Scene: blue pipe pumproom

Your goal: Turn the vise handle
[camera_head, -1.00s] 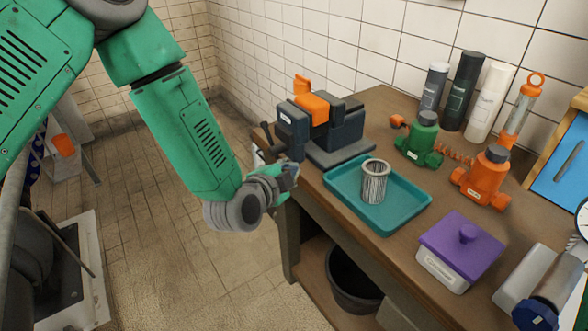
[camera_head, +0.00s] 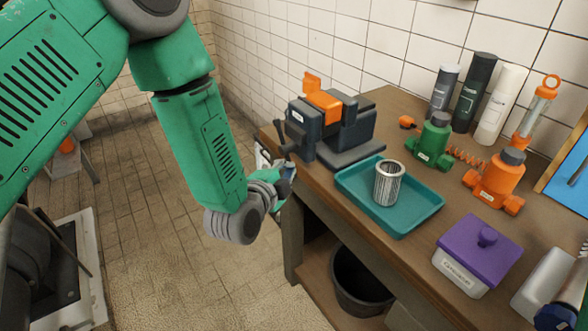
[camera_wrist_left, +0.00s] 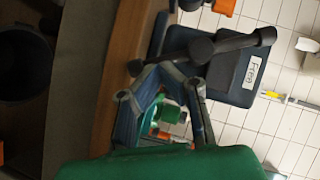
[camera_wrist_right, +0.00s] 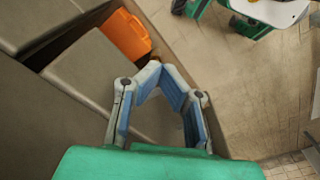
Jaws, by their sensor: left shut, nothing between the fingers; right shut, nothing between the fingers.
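The vise (camera_head: 325,127) is dark grey with orange parts and stands at the left end of the workbench. Its dark handle (camera_head: 287,140) hangs at its left face; in the left wrist view the handle bar (camera_wrist_left: 240,42) crosses the top beside a "Free" label. My left gripper (camera_head: 287,184) is below the handle by the bench edge; its fingers (camera_wrist_left: 158,73) are shut and empty, close to the bar's lower-left end. Whether they touch it I cannot tell. My right gripper (camera_wrist_right: 163,72) is shut and empty, seen only in its wrist view.
A teal tray (camera_head: 412,218) holding a metal mesh cup (camera_head: 388,184) lies right of the vise. A black bucket (camera_head: 352,285) is under the bench. Floor left of the bench is open.

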